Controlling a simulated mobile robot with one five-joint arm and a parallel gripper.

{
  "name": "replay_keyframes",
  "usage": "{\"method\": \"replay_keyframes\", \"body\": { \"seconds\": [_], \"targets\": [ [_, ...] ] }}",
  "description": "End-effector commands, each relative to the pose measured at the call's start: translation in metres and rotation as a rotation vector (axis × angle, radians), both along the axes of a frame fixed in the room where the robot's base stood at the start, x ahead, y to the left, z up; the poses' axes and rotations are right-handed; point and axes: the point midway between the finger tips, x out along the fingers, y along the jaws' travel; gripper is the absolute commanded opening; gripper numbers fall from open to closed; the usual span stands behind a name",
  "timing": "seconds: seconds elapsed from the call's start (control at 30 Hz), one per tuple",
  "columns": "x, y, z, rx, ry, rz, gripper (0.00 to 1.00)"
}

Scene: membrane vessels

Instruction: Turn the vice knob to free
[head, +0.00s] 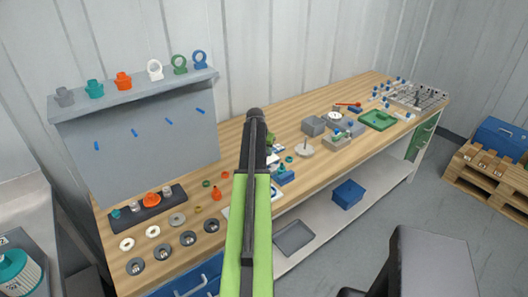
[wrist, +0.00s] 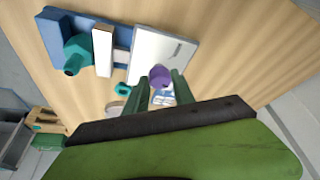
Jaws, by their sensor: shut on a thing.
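A blue block with white plates (wrist: 153,55), which looks like the vice, lies on the wooden bench in the wrist view. A teal knob (wrist: 75,55) with a dark end sits on its left part. In the head view the blue block (head: 286,179) shows just right of my arm, partly hidden. My gripper (wrist: 160,84) has its two green fingers on either side of a small purple piece (wrist: 160,75), at the lower edge of the large white plate. It is shut on that piece. The head view hides the fingertips behind my arm.
A teal ring (wrist: 123,89) lies close left of the fingers. In the head view, a round grey part (head: 304,151) and grey blocks (head: 313,126) stand to the right. A grey panel (head: 145,140) with several coloured parts on top stands at the left. Loose rings lie before it.

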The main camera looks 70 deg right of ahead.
Motion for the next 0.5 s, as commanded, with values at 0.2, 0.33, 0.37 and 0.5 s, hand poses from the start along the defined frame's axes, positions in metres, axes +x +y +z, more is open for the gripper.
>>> {"method": "replay_keyframes", "body": {
  "seconds": [0.2, 0.33, 0.37, 0.5],
  "targets": [
    [0.0004, -0.0019, 0.001, -0.007, -0.006, 0.205, 0.0],
    [0.0, -0.0026, 0.0011, -0.008, -0.007, 0.329, 0.0],
    [-0.0004, -0.0028, 0.0011, -0.008, -0.006, 0.356, 0.0],
    [-0.0006, -0.0035, 0.0012, -0.009, -0.006, 0.49, 0.0]
  ]
}}
